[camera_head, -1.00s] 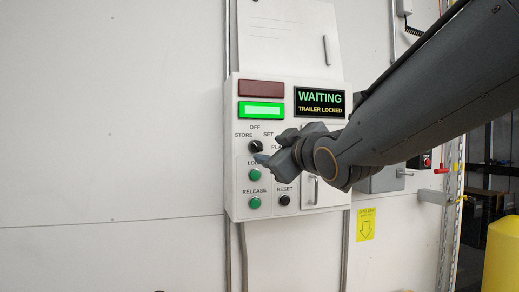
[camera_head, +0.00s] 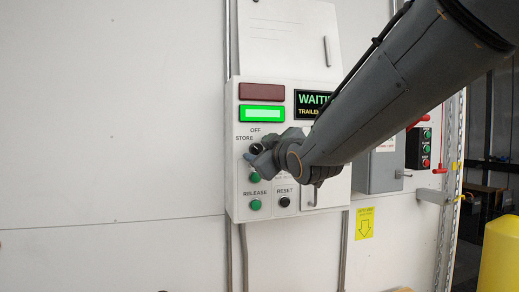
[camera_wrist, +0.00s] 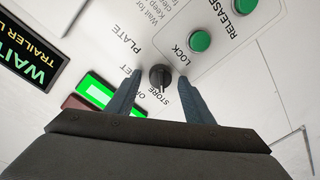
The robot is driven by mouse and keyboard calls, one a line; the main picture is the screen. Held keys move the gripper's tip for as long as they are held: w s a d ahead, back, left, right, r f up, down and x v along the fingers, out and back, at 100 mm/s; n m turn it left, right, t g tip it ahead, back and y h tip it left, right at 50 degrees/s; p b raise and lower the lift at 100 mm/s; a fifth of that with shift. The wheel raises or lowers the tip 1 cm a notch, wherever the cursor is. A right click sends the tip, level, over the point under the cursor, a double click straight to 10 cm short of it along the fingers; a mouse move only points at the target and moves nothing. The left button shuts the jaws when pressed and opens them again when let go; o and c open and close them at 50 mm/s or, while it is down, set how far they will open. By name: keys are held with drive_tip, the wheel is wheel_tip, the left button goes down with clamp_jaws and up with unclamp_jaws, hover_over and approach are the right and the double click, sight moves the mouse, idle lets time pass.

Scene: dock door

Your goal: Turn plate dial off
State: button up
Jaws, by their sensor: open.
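The plate dial (camera_head: 256,148) is a black round knob on the white control box, with OFF above it and STORE to its upper left. In the wrist view the dial (camera_wrist: 160,78) sits between my fingers, near the tips. A light mark on it points toward the bottom of that picture, roughly at the STORE and OFF labels; the exact setting is hard to tell. My gripper (camera_wrist: 160,76) is open, one blue-grey finger on each side of the dial. Whether either finger touches it I cannot tell. In the head view my gripper (camera_head: 257,157) partly covers the dial's lower right.
A green LOCK button (camera_wrist: 200,41) lies close to the dial. A RELEASE button (camera_head: 255,204) and black RESET button (camera_head: 285,201) are below. A lit green lamp (camera_head: 262,114) and a display (camera_head: 311,101) are above. A yellow post (camera_head: 500,255) stands at right.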

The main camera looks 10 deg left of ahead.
drive_tip(key=c, duration=1)
drive_tip(key=shift+c, duration=0.2)
drive_tip(key=m+b, duration=0.4)
drive_tip(key=shift+f+m, duration=0.25)
drive_tip(key=shift+m, duration=0.05)
drive_tip(key=shift+r+m+t+b, duration=0.1)
drive_tip(key=shift+m+t+b, duration=0.2)
drive_tip(key=shift+m+b, duration=2.25)
drive_tip(key=shift+m, duration=0.35)
